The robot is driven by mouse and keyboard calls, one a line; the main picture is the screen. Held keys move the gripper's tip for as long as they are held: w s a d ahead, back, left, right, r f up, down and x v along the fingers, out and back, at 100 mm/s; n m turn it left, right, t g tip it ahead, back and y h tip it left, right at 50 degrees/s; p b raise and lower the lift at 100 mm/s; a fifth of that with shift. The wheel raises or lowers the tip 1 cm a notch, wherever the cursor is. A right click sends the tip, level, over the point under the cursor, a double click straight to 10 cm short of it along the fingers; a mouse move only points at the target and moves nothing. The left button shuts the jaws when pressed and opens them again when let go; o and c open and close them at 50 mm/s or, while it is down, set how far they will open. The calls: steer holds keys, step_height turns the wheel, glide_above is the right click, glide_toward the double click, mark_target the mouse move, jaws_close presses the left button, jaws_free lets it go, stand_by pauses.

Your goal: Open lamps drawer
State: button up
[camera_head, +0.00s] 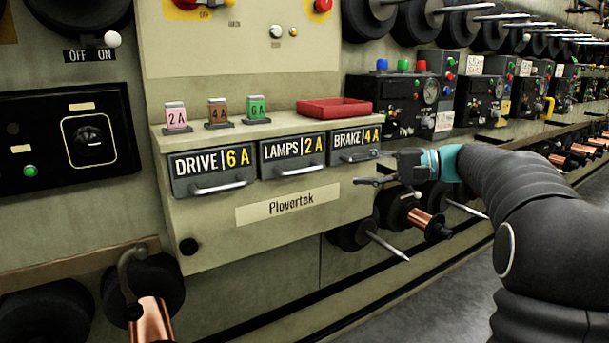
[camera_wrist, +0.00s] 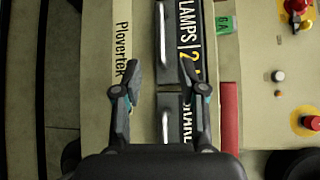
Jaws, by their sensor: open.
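The lamps drawer (camera_head: 292,155) is the middle one of three in a row, labelled "LAMPS | 2 A", and looks closed. Its silver bar handle (camera_head: 296,171) runs along the lower front. In the wrist view the lamps drawer (camera_wrist: 188,12) is at the top, with its handle (camera_wrist: 164,35) upright in the picture. My gripper (camera_head: 365,168) is open and empty, to the right of the lamps drawer and in front of the brake drawer (camera_head: 354,142). In the wrist view my gripper's fingertips (camera_wrist: 161,75) straddle the line of handles, near the gap between the lamps and brake drawers.
The drive drawer (camera_head: 211,172) is at the left and looks closed. Pink, brown and green fuses and a red tray (camera_head: 334,107) stand on the ledge above. Spools and a pointed spindle (camera_head: 388,246) stick out below right. Grey floor (camera_head: 430,300) is clear in front.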

mark_target(309, 171)
steer(key=x, duration=1.3)
steer(key=shift+w+a+b, duration=0.15)
steer(key=shift+a+b, duration=0.15)
steer(key=shift+b, duration=0.1)
jaws_close()
